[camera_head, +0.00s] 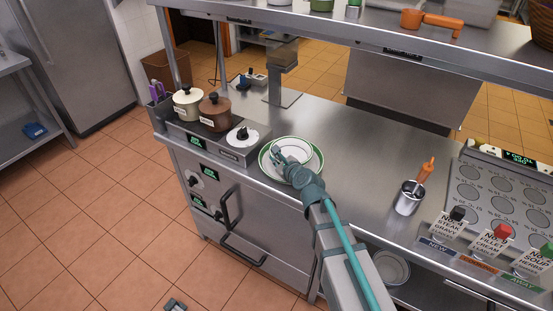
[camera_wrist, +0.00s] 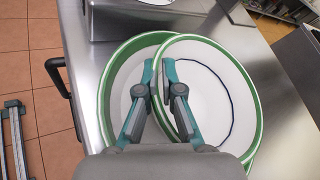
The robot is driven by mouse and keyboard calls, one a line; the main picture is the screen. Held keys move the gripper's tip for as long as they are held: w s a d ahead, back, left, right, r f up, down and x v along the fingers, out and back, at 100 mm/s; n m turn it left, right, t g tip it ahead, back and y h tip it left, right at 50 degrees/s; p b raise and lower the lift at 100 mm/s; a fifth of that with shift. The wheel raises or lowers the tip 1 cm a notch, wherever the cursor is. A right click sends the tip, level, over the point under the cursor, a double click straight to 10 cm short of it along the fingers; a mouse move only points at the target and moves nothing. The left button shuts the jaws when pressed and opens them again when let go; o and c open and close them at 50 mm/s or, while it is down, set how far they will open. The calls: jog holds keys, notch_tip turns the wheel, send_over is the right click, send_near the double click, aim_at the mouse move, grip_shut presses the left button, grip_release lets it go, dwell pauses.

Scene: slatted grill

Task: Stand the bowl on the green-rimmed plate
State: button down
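The white bowl (camera_head: 297,149) is over the green-rimmed plate (camera_head: 262,163) on the steel counter. In the wrist view, the bowl (camera_wrist: 208,92) has a green outer edge and a dark line inside. It sits off to the right of the plate (camera_wrist: 105,95), whose left rim shows. My gripper (camera_head: 281,156) is at the bowl's left side. In the wrist view, my gripper (camera_wrist: 159,82) has its fingers close together, with the bowl's left rim between them. Whether the bowl touches the plate cannot be told.
An overhead shelf (camera_head: 330,33) crosses the back. The counter between is clear.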

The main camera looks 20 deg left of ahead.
jog(key=shift+f, duration=0.15)
jog(key=c, duration=1.3)
grip_release()
jog(key=shift+r, duration=0.3)
jog(key=b+v, duration=0.1)
jog(key=v, duration=0.8)
jog(key=shift+s+d+f+b, duration=0.1)
jog(key=shift+s+f+b, duration=0.15)
jog(key=shift+b, duration=0.15)
jog(key=p+v, duration=0.1)
jog(key=p, duration=0.4)
jog(key=p+v, duration=0.1)
jog(key=p, duration=0.4)
jog(key=shift+s+d+r, duration=0.1)
jog(key=shift+d+r, duration=0.1)
jog(key=shift+r, duration=0.15)
